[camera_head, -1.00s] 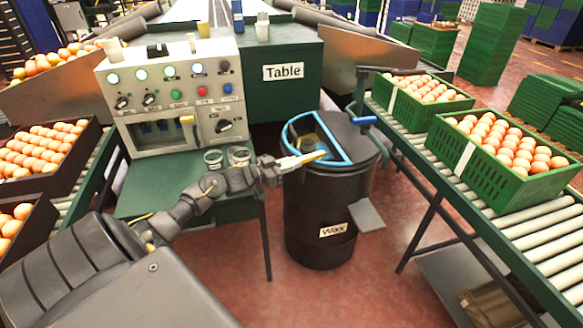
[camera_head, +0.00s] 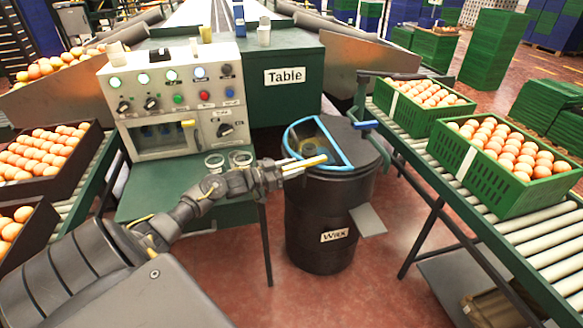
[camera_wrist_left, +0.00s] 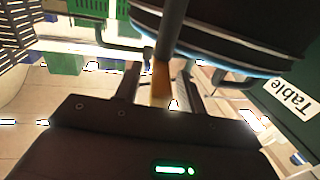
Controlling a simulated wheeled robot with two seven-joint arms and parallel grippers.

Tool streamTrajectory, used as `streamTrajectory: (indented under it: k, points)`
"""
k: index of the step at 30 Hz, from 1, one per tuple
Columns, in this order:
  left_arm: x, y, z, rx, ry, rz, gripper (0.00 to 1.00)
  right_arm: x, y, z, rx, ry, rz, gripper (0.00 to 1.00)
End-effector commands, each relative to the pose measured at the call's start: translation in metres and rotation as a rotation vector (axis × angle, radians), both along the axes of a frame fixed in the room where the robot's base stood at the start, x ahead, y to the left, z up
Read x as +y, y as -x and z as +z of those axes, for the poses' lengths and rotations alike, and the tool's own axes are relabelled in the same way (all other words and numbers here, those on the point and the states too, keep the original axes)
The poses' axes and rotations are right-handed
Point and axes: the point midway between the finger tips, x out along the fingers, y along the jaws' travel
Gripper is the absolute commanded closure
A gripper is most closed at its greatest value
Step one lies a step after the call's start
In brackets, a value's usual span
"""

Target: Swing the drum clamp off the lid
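The black drum (camera_head: 318,225), labelled Wax, stands in the middle of the head view. A blue half-ring (camera_head: 291,132) lies on the left part of its lid (camera_head: 352,138). A lever with a blue handle (camera_head: 365,125) is at the lid's back right. A yellow bar (camera_head: 312,160), perhaps the clamp's handle, sticks out at the drum's near left edge. My left gripper (camera_head: 292,168) is at this bar. In the left wrist view the yellow bar (camera_wrist_left: 160,82) lies between the open fingers with gaps beside it. Contact cannot be told. My right gripper is not in view.
A control panel (camera_head: 180,100) and green table (camera_head: 283,105) stand left of and behind the drum. A grey pedal-like plate (camera_head: 368,220) juts from the drum's front right.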

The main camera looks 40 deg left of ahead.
Motion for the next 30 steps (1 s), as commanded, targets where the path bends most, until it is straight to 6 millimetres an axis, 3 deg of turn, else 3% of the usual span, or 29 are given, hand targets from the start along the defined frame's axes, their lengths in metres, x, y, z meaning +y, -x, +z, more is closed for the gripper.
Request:
streamTrajectory:
  k: [4,8,17,24,30]
  points:
    - [0.0,0.0,0.012,-0.001,-0.003,0.0,0.6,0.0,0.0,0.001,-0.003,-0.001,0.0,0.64]
    - [-0.001,0.001,0.037,-0.005,-0.003,-0.001,0.6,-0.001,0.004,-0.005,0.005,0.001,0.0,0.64]
    - [-0.034,0.043,0.096,-0.001,-0.002,-0.003,0.6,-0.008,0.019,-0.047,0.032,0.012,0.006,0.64]
    - [-0.067,0.084,0.116,-0.001,-0.001,-0.002,0.6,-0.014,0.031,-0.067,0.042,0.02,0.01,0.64]
    - [-0.082,0.103,0.126,0.0,0.0,-0.001,0.6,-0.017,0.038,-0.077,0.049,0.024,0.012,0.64]
